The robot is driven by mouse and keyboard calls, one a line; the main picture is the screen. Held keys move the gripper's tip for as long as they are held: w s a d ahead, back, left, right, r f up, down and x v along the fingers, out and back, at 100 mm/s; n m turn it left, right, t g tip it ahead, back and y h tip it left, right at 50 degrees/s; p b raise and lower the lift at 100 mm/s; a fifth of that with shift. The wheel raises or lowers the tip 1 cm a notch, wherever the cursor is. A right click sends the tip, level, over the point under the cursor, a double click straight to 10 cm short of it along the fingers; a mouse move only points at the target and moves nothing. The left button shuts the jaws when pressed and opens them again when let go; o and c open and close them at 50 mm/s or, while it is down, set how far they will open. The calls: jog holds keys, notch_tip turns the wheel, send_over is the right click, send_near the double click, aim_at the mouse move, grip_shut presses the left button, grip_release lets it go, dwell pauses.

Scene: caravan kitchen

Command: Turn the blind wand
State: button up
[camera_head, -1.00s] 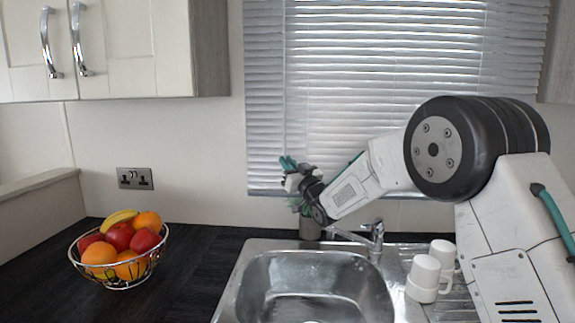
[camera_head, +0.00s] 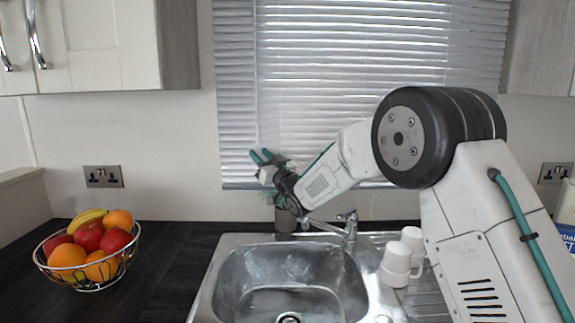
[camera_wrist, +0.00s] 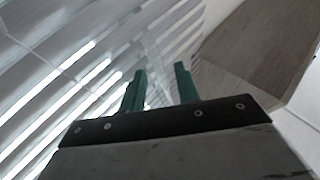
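The white slatted blind (camera_head: 350,75) covers the window behind the sink, its slats tilted. A thin vertical line runs down its left part in the head view, above my gripper; I cannot tell if it is the wand or a cord. My gripper (camera_head: 261,157) is in front of the blind's lower left. In the wrist view its two green fingers (camera_wrist: 160,82) are apart. A pale, translucent strip, perhaps the wand (camera_wrist: 151,48), shows beyond and between the fingertips. Whether it lies within their grasp is unclear. The blind slats (camera_wrist: 60,60) fill the wrist view's left side.
Below are the metal sink (camera_head: 290,280) and tap (camera_head: 348,228). White mugs (camera_head: 397,262) stand on the drainer. A wire fruit bowl (camera_head: 128,258) is on the dark worktop, left. Wall cabinets (camera_head: 110,45) flank the blind; a cabinet underside (camera_wrist: 250,55) is near my gripper.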

jog(key=m+t+h, duration=0.1)
jog(key=h, duration=0.1)
jog(key=m+t+h, duration=0.1)
jog(key=h, duration=0.1)
jog(key=m+t+h, duration=0.1)
jog(key=h, duration=0.1)
jog(key=shift+s+a+m, duration=0.2)
jog(key=shift+a+m, duration=0.1)
jog(key=shift+a, duration=0.1)
jog(key=s+a+f+m+g+h, duration=0.1)
jog(key=s+a+m+h, duration=0.3)
jog(key=h, duration=0.6)
jog(key=s+a+f+m+g+h, duration=0.1)
jog(key=s+a+f+m+h, duration=0.1)
jog(key=m+h, duration=0.55)
jog(key=s+d+r+n+g+y, duration=0.1)
jog(key=d+r+n+y, duration=0.8)
jog(key=d+r+y, duration=0.25)
jog(key=s+d+f+g+y, duration=0.1)
jog(key=s+d+f+g, duration=0.2)
jog(key=s+d, duration=0.3)
jog(key=s+d+f+n+g+y, duration=0.1)
jog(key=s+d+f+g, duration=0.3)
jog(key=s, duration=1.1)
jog(key=shift+d+g, duration=0.6)
jog(key=shift+d, duration=0.65)
